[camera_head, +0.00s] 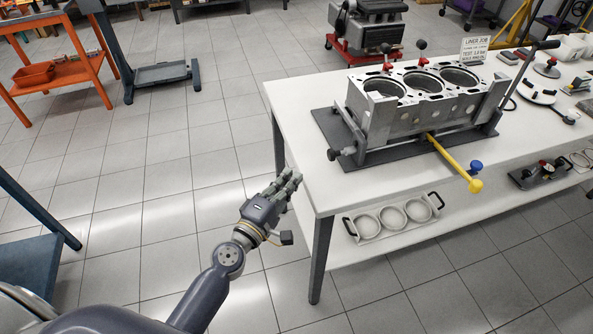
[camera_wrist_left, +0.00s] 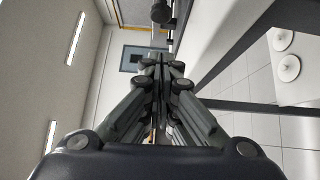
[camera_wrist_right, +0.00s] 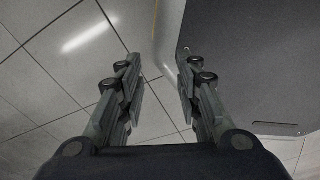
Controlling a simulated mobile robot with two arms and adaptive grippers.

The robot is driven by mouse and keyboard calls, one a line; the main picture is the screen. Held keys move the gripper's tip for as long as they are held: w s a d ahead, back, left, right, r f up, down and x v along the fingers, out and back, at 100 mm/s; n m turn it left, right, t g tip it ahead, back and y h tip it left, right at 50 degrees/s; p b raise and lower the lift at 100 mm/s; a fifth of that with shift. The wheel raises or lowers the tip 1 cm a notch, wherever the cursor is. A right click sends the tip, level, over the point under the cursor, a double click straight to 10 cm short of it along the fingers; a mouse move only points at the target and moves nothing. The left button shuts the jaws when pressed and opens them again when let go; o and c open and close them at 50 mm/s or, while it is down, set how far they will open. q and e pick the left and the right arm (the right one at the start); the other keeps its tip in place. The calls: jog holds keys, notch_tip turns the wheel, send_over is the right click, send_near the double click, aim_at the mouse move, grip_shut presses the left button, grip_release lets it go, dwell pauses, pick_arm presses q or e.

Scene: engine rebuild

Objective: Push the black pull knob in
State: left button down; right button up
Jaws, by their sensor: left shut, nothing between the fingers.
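A black knob (camera_head: 333,154) sticks out at the near left end of the engine-block fixture (camera_head: 420,147) on the white table. A dark round knob end (camera_wrist_left: 161,13) shows at the top of the left wrist view, beyond the fingertips. My left gripper (camera_head: 292,178) is at the table's left edge, left of and nearer than the knob, apart from it. Its fingers are together and empty, also in the left wrist view (camera_wrist_left: 166,65). My right gripper (camera_wrist_right: 158,72) is open and empty; it is out of the head view.
The engine block (camera_head: 420,100) with three bores sits in the fixture. A yellow bar (camera_head: 455,163) and a blue knob (camera_head: 476,165) stick out toward the front. Below is a shelf with a ringed tray (camera_head: 392,216).

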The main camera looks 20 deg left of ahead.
pick_arm(q)
jog(key=v, duration=0.4)
jog(key=shift+b, duration=0.4)
jog(key=shift+a, duration=0.1)
